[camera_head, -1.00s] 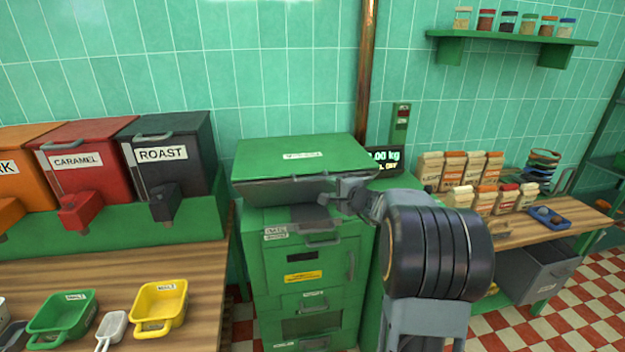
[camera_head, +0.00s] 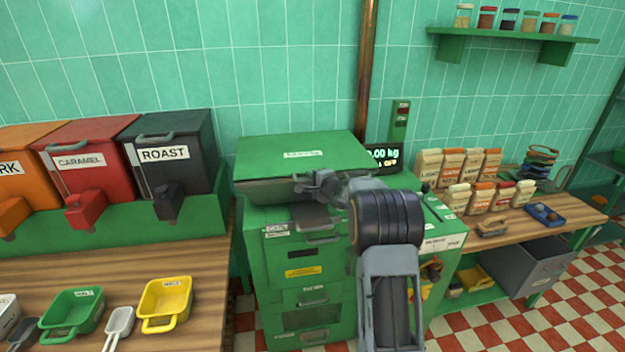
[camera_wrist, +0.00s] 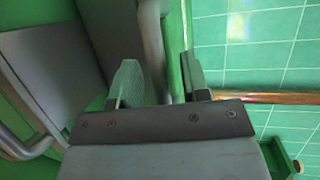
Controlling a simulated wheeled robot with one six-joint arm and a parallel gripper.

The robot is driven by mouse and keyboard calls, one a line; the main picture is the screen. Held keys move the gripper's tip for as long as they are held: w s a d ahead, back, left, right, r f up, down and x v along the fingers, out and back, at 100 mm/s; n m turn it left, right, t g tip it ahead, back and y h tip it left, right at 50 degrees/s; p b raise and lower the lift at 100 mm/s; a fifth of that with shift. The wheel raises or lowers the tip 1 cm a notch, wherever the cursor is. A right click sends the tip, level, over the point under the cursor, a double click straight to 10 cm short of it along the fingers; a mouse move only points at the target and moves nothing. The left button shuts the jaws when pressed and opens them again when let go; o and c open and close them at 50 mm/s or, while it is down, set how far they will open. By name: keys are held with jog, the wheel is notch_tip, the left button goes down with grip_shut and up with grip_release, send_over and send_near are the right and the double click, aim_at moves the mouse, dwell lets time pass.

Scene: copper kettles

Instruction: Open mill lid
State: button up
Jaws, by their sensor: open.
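The mill (camera_head: 273,255) is a green cabinet with a broad, flat green lid (camera_head: 310,143), which looks shut. My gripper (camera_head: 313,184) is at the lid's front edge in the head view. In the wrist view my gripper (camera_wrist: 160,82) has its two fingers apart. A grey handle bar (camera_wrist: 152,35) shows between the fingers, beside a green edge. I cannot tell whether either finger touches the bar. My gripper and arm hide part of the lid's front and its handle in the head view.
Roast (camera_head: 172,150) and caramel (camera_head: 88,165) bins stand at left, above a wooden counter with a yellow scoop (camera_head: 165,300) and a green scoop (camera_head: 72,313). A scale display (camera_head: 383,157) and copper pipe (camera_head: 367,70) are behind the mill. Paper bags (camera_head: 455,170) stand at right.

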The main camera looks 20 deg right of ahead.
jog(key=shift+c, duration=0.2)
grip_shut()
dwell(0.3)
